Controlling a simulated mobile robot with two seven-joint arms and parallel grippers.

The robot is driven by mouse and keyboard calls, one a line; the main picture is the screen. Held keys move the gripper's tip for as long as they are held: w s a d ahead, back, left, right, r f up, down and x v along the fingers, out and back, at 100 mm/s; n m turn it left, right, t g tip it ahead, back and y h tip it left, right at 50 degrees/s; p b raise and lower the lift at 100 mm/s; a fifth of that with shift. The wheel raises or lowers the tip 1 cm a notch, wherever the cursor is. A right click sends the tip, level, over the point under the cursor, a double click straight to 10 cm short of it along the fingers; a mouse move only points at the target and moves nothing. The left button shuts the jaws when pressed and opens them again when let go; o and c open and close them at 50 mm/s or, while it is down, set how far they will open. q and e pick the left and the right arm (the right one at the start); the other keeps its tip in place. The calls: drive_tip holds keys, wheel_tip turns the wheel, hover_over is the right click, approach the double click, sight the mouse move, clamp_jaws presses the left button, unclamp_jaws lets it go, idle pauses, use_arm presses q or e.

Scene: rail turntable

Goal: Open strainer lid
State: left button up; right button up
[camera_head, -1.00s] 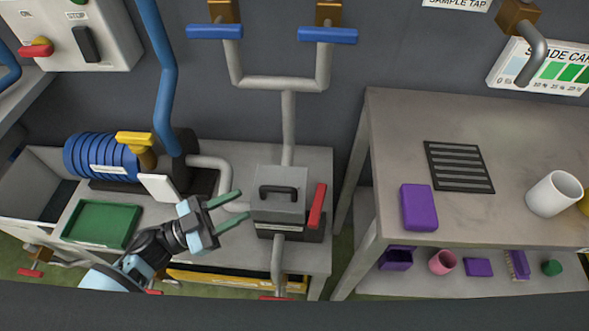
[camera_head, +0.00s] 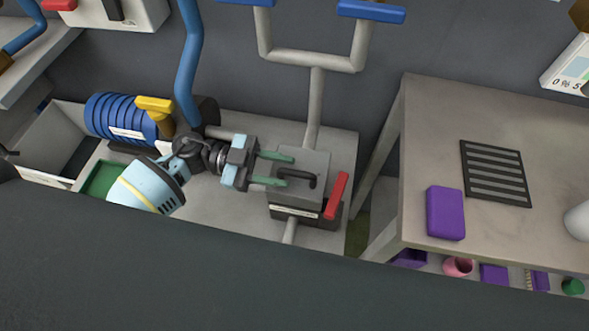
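The strainer (camera_head: 297,212) is a grey box with a dark base, standing on the low bench and fed by grey pipes. Its grey lid (camera_head: 306,164) is closed and carries a black bar handle (camera_head: 308,181). A red lever (camera_head: 336,195) stands along its right side. My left gripper (camera_head: 279,170) comes in from the left, its two green fingers open and pointing right, at the lid's left edge. The fingertips are close to the handle's left end; I cannot tell whether they touch the lid. Nothing is between the fingers. My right gripper is out of view.
A blue ribbed pump (camera_head: 121,117) with a yellow part and a green tray (camera_head: 101,182) lie left of my arm. Blue-handled valves (camera_head: 371,11) hang above. The right table (camera_head: 420,130) holds a purple block (camera_head: 445,213) and a dark grate (camera_head: 495,172).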

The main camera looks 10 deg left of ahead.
sight(299, 172)
use_arm(q)
drive_tip(key=shift+d, duration=1.7)
clamp_jaws()
